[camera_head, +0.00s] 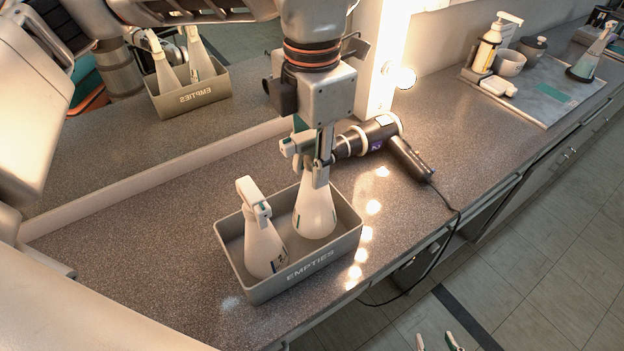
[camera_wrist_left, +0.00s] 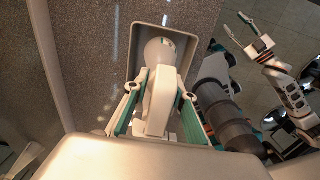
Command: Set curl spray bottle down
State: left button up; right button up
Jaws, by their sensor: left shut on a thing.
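My left gripper (camera_head: 318,172) is shut on a white spray bottle (camera_head: 314,210) by its neck, below the trigger head. The bottle hangs upright, its lower part inside the grey bin marked EMPTIES (camera_head: 234,268), at the bin's right side. I cannot tell whether its base touches the bin floor. A second white spray bottle (camera_head: 262,248) stands in the bin's left side. In the left wrist view the held bottle (camera_wrist_left: 158,105) is between the two fingers, over the bin (camera_wrist_left: 150,27). My right gripper (camera_head: 437,343) shows at the bottom edge, fingers apart and empty, beyond the counter.
A black hair dryer (camera_head: 372,135) lies just behind the bin, its cord hanging over the counter edge. A tray (camera_head: 546,108) at the back right holds a pump bottle (camera_head: 488,48), a cup and a spray bottle (camera_head: 586,62). The mirror reflects the bin. Counter left of the bin is clear.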

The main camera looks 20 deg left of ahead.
aim_at(313, 134)
pick_arm(q)
jog(key=shift+f, duration=2.2)
jog(key=shift+f, duration=0.15)
jog(key=o, duration=1.2)
notch_tip(313, 134, up, 12)
jog(key=shift+r, duration=0.15)
jog(key=shift+d, duration=0.1)
